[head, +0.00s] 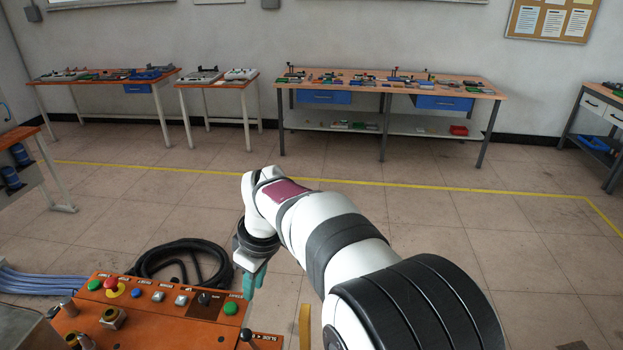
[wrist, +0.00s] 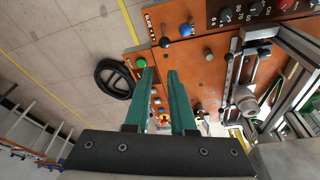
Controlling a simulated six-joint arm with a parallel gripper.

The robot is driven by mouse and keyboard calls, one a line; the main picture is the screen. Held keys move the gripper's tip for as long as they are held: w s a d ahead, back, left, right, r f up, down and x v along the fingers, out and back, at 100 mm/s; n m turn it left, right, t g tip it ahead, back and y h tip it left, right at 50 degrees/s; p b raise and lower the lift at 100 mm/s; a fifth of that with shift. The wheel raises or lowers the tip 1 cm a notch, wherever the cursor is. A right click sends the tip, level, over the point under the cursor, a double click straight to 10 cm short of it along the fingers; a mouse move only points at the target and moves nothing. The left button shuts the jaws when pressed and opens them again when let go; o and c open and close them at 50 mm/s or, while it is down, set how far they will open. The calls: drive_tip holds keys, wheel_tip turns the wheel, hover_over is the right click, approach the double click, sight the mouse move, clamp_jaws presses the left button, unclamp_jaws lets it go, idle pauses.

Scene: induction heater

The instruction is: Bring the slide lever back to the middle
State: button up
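The slide lever has a black ball knob (head: 246,335) and stands beside the "SLIDE" label at the right end of the orange control panel (head: 165,325). In the wrist view a black ball knob (wrist: 165,43) shows near the same label, beyond my fingertips. Its slot and exact tilt are too small to tell. My gripper (head: 252,288) hangs by the panel's right end, behind the lever in the head view. In the wrist view its two teal fingers (wrist: 160,76) are apart with nothing between them. The gripper does not appear to touch the lever.
A green button (head: 231,308) sits close to the lever, and a red emergency stop (head: 110,284) is further left. A blue knob (wrist: 185,29) and another black knob (wrist: 228,57) show on the panel. A coiled black hose (head: 180,262) lies on the floor behind.

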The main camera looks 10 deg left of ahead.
sight(243, 335)
drive_tip(key=a+f+n+g, duration=0.1)
drive_tip(key=a+f+n, duration=0.2)
drive_tip(key=a+f, duration=0.1)
drive_tip(key=a+f+n, duration=0.3)
drive_tip(key=a+f, duration=0.1)
drive_tip(key=shift+a+f+g, duration=0.15)
drive_tip(key=shift+f+g, duration=0.05)
drive_tip(key=shift+g, duration=0.2)
clamp_jaws()
drive_tip(key=x, duration=0.9)
drive_tip(key=shift+a+f, duration=0.2)
drive_tip(key=shift+f, duration=0.15)
drive_tip(key=d, duration=0.3)
drive_tip(key=shift+w+d+r, duration=0.2)
drive_tip(key=shift+w+r, duration=0.05)
drive_tip(key=shift+w, duration=0.1)
drive_tip(key=shift+d, duration=0.3)
drive_tip(key=shift+d+r, duration=0.2)
drive_tip(key=shift+d, duration=0.45)
drive_tip(key=shift+d+r, duration=0.25)
drive_tip(key=shift+d, duration=0.4)
drive_tip(key=shift+a, duration=0.1)
